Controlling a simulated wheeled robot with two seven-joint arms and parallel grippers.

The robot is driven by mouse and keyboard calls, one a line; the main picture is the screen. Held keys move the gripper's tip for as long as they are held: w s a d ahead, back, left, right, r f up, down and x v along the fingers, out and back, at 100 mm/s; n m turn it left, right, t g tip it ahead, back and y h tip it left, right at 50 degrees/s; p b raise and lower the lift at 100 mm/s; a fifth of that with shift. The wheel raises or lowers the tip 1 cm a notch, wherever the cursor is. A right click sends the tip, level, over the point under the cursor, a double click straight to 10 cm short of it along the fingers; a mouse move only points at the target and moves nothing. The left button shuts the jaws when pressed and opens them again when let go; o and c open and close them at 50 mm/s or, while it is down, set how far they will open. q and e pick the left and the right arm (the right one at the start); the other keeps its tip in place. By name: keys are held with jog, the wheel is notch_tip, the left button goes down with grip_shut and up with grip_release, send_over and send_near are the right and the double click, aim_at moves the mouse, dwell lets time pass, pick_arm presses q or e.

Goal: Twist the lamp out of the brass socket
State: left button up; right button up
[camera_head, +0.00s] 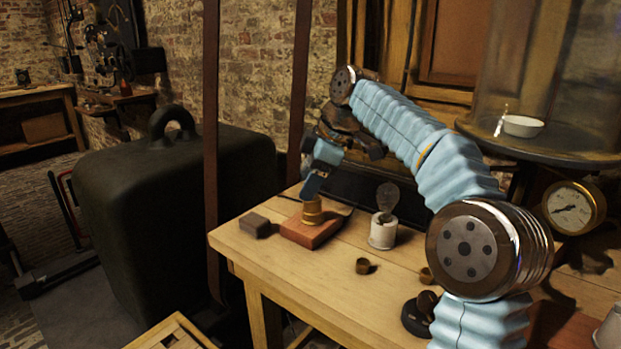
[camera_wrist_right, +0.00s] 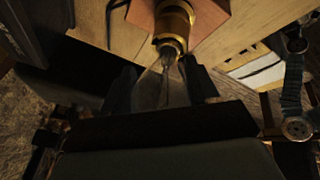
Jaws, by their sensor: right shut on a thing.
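The brass socket (camera_head: 313,214) stands on a reddish-brown wooden block (camera_head: 312,233) on the table. My right gripper (camera_head: 313,188) points down right above the socket and hides the lamp in the head view. In the right wrist view the brass socket (camera_wrist_right: 174,22) is at the top, with the clear glass lamp (camera_wrist_right: 164,85) reaching from its mouth between the two dark fingers of my right gripper (camera_wrist_right: 162,88). The gripper is shut on the lamp's glass. Whether the lamp's thread has turned in the socket cannot be seen. My left gripper is not in view.
A white jar (camera_head: 383,234) with a clear glass bulb (camera_head: 388,196) stands right of the block. A dark small block (camera_head: 255,225) lies left of it. Small brass cups (camera_head: 363,266) sit nearer the front. The table's front left (camera_head: 290,277) is clear.

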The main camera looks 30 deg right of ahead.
jog(key=n+g, duration=0.1)
jog(key=n, duration=0.1)
jog(key=n+y, duration=0.1)
jog(key=n, duration=0.2)
jog(key=shift+s+a+g+y, duration=0.1)
jog(key=shift+a+g+y, duration=0.05)
jog(key=shift+g+y, duration=0.2)
jog(key=shift+r, duration=0.15)
jog(key=shift+r, duration=1)
jog(key=shift+r, duration=0.1)
